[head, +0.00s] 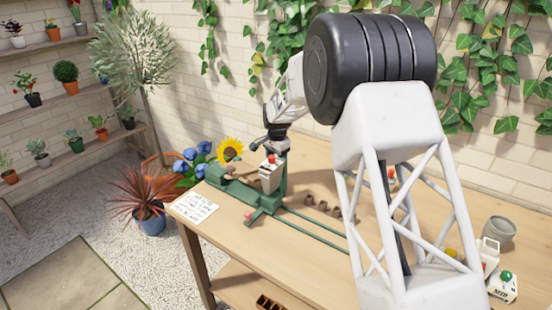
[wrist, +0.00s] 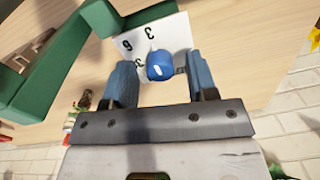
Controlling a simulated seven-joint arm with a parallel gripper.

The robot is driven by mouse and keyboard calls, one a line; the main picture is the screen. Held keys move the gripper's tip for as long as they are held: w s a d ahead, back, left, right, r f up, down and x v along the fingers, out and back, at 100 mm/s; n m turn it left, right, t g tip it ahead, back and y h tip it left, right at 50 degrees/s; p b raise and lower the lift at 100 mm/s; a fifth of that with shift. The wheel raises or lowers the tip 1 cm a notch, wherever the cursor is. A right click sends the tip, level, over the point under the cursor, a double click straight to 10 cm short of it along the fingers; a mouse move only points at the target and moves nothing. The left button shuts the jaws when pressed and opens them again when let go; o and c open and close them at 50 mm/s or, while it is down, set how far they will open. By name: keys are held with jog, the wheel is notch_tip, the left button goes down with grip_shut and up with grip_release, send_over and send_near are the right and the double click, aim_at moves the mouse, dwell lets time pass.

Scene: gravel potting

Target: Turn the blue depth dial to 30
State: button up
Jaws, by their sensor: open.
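The blue depth dial (wrist: 160,66) shows in the wrist view as a small blue knob with a white mark. It sits in front of a white plate (wrist: 172,32) with black figures, some of them partly hidden. My gripper (wrist: 160,72) is open, its two blue fingers on either side of the dial with a visible gap on each side. In the head view my gripper (head: 277,132) is at the green machine (head: 240,190) on the bench. The dial cannot be made out in the head view.
Green machine parts (wrist: 55,60) lie close to the left of my gripper in the wrist view. On the wooden bench (head: 300,245) are a paper sheet (head: 194,207), small brown pots (head: 322,205), green rails (head: 315,228) and a grey pot (head: 499,232).

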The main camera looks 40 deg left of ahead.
jog(key=c, duration=0.9)
jog(key=shift+c, duration=0.2)
jog(key=shift+n, duration=3)
jog(key=o, duration=0.9)
jog(key=shift+o, duration=0.2)
jog(key=shift+r, duration=0.15)
jog(key=shift+r, duration=3.8)
